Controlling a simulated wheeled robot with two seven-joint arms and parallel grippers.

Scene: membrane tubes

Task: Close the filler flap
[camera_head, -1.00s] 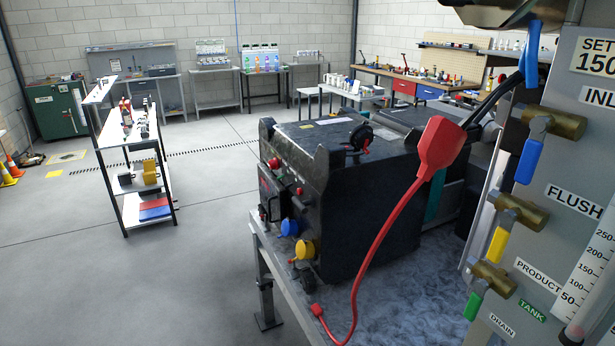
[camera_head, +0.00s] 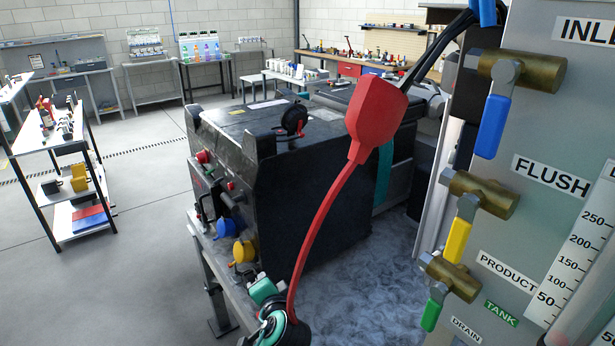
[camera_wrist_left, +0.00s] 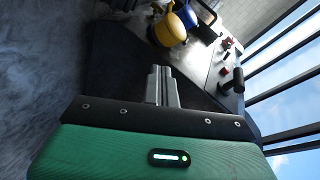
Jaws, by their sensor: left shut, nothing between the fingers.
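The black machine (camera_head: 320,195) stands on the bench. A round black flap-like part (camera_head: 293,119) with a red piece stands up on its top; I cannot tell for sure that it is the filler flap. My left gripper (camera_head: 258,279) is low at the front of the machine, just below the yellow cap (camera_head: 244,252) and the blue cap (camera_head: 226,227). In the left wrist view its fingers (camera_wrist_left: 160,72) are shut and empty, pointing toward the yellow cap (camera_wrist_left: 170,29), apart from it. My right gripper is out of view.
A valve panel (camera_head: 545,120) with coloured levers blocks the right. The bench top (camera_head: 365,270) is clear beside the machine.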

